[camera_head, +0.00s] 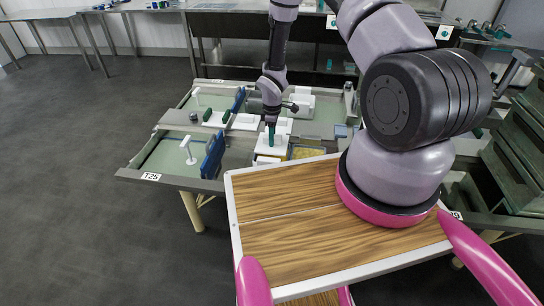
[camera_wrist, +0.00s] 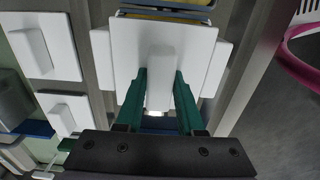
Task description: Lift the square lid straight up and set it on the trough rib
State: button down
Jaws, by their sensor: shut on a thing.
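The white square lid (camera_wrist: 130,55) fills the middle of the wrist view, with a raised white handle block (camera_wrist: 160,90) at its centre. My gripper (camera_wrist: 160,72) has its two green fingers on either side of that block, shut on it. In the head view my gripper (camera_head: 271,133) points down over the white lid (camera_head: 262,145) in the trough. White pieces show past the lid's left and right sides in the wrist view. I cannot tell whether the lid is clear of what lies beneath. Grey bars run along both sides; I cannot tell which is the rib.
A blue-rimmed mould with yellow filling (camera_head: 306,152) stands right of the lid. Upright blue boards (camera_head: 212,155) and a white T-shaped piece (camera_head: 188,149) stand to the left. More white lids (camera_wrist: 42,45) lie left in the wrist view. Green trough floor (camera_head: 170,160) is partly bare.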

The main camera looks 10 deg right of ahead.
jog(key=shift+r, duration=2.1)
